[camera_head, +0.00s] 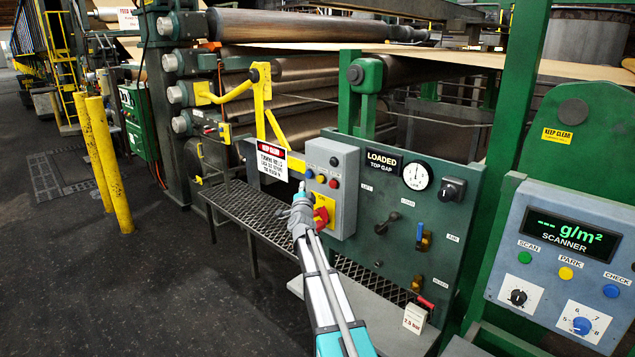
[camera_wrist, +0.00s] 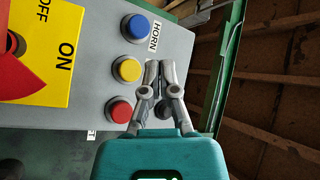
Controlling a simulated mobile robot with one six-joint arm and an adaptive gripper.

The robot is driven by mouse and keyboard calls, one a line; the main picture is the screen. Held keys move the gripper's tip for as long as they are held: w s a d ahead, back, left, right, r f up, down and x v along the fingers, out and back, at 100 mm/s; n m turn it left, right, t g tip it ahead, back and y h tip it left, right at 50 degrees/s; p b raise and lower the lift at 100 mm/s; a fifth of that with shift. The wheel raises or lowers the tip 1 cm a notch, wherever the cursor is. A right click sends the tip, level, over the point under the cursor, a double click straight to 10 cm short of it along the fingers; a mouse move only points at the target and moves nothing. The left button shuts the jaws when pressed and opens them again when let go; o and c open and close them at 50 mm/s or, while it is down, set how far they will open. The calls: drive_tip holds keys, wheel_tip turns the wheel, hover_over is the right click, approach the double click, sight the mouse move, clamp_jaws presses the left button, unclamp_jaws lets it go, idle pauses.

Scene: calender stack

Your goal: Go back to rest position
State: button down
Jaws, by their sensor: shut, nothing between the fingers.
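My gripper (camera_head: 302,194) is shut and empty in front of the grey control box (camera_head: 346,160). My arm reaches up to it from the bottom of the head view. In the wrist view my shut fingertips (camera_wrist: 160,66) are beside the blue button (camera_wrist: 135,27), the yellow button (camera_wrist: 127,68) and the red button (camera_wrist: 119,109). A dark knob shows partly behind the fingers. I cannot tell whether the fingers touch the box. A red switch handle (camera_wrist: 22,80) sits on a yellow plate (camera_wrist: 62,40) marked ON and OFF at the left.
A green panel (camera_head: 385,195) with a gauge, levers and a knob stands right of the box. The scanner console (camera_head: 560,260) is at the far right. A mesh walkway (camera_head: 240,206) runs below the rollers (camera_head: 310,27). Yellow posts (camera_head: 108,160) stand on the open floor at left.

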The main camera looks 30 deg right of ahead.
idle(0.7)
drive_tip(key=shift+a, duration=0.1)
drive_tip(key=s+a+f+n+g+y, duration=0.45)
drive_tip(key=s+a+f+n, duration=0.2)
drive_tip(key=a, duration=0.35)
drive_tip(key=s+a+f+n+g+y, duration=0.3)
drive_tip(key=s+a+f+n+y, duration=0.3)
drive_tip(key=a, duration=0.4)
drive_tip(key=s+a+f+n+g, duration=0.1)
drive_tip(key=s+a+f+g, duration=0.1)
drive_tip(key=s, duration=0.7)
drive_tip(key=s+a+f+n+g+h, duration=0.1)
drive_tip(key=s+a+f+n+g, duration=0.1)
drive_tip(key=s+f+g, duration=0.3)
drive_tip(key=s+a+f+n+g, duration=0.1)
drive_tip(key=s+a+f+g, duration=0.1)
drive_tip(key=s, duration=1.2)
drive_tip(key=shift+f+g, duration=0.65)
drive_tip(key=shift+g, duration=0.4)
drive_tip(key=shift+h, duration=0.25)
